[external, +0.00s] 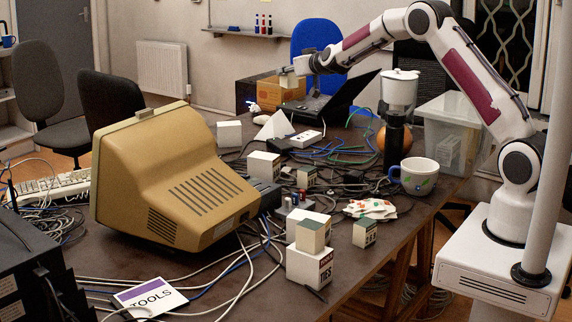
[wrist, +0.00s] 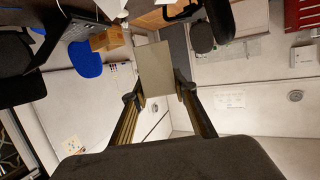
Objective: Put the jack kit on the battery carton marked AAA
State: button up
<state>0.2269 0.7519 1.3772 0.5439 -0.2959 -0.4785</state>
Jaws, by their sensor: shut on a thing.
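My gripper (external: 289,75) is raised over the far end of the table, shut on a small pale box (wrist: 154,76) with a grey-green face. In the external view the box (external: 288,79) is tiny, and no label on it can be read, so I cannot tell whether it is the jack kit. White cartons stand on the table: one at the front (external: 309,267) with a partly readable label ending in "IES", one in the middle (external: 263,166) and one farther back (external: 229,134). I cannot read AAA on any of them.
A small grey-topped box (external: 311,236) rests on the front carton. Similar small boxes stand beside it (external: 364,233) and mid-table (external: 306,177). A beige monitor (external: 172,178), laptop (external: 335,103), cup (external: 415,176), coffee grinder (external: 400,92) and loose cables crowd the table.

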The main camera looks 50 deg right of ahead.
jog(key=shift+a+f+n+y, duration=0.7)
jog(key=shift+a+y, duration=0.1)
jog(key=shift+a, duration=0.75)
jog(key=n+t+y, duration=0.1)
jog(key=n+y, duration=0.2)
jog(key=y, duration=0.1)
send_over(270, 157)
notch_tip(270, 157, down, 8)
jog(key=f, duration=0.1)
jog(key=shift+s+r, duration=0.1)
jog(key=shift+r, duration=0.1)
jog(key=shift+f, duration=3.15)
jog(key=shift+f, duration=1.85)
jog(key=shift+f, duration=0.15)
jog(key=o, duration=1.1)
